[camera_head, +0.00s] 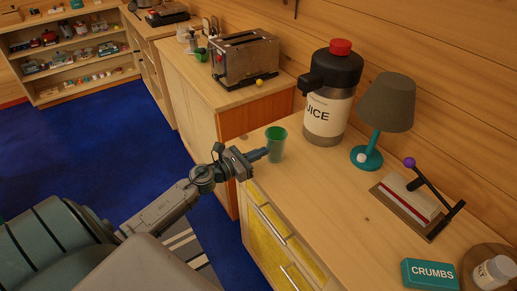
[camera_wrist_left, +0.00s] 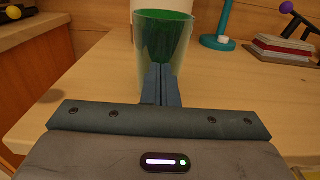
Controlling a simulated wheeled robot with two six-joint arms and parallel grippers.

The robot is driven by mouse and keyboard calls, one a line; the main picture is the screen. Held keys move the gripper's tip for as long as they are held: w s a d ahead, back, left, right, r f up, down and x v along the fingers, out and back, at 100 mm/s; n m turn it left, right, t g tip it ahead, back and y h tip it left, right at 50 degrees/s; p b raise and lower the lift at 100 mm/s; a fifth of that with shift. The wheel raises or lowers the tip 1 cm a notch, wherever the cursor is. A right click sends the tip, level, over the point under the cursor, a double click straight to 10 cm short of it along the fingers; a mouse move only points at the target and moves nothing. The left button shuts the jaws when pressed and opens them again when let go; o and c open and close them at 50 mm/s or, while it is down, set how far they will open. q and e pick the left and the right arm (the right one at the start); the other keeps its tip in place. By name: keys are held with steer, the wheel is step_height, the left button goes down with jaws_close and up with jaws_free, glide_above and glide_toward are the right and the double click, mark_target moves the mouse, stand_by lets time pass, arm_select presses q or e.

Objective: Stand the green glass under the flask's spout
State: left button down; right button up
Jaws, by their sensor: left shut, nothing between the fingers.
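The green glass (camera_head: 276,144) stands upright on the wooden cabinet top, near its left edge. The flask (camera_head: 329,105), labelled "JUICE", with a black top and red cap, stands behind it to the right; its black spout (camera_head: 304,84) points left, above and behind the glass. My left gripper (camera_head: 262,154) is shut and empty, its fingertips right at the near side of the glass. In the left wrist view the closed fingers (camera_wrist_left: 161,84) overlap the front of the glass (camera_wrist_left: 163,45); I cannot tell whether they touch it. My right gripper is out of view.
A teal lamp (camera_head: 368,157) stands right of the flask, and a lever device (camera_head: 415,203) is further right. A toaster (camera_head: 244,59) stands on the neighbouring cabinet. The front middle of the top is clear.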

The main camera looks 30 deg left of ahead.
mark_target(285, 141)
arm_select(q)
steer(key=shift+s+r, duration=0.1)
steer(key=shift+s, duration=0.1)
steer(key=shift+w+d, duration=0.1)
steer(key=shift+w, duration=0.15)
steer(key=x, duration=0.1)
steer(key=p+x, duration=0.1)
steer(key=x, duration=0.1)
steer(key=shift+r, duration=0.2)
steer(key=x, duration=0.7)
steer(key=shift+f, duration=0.25)
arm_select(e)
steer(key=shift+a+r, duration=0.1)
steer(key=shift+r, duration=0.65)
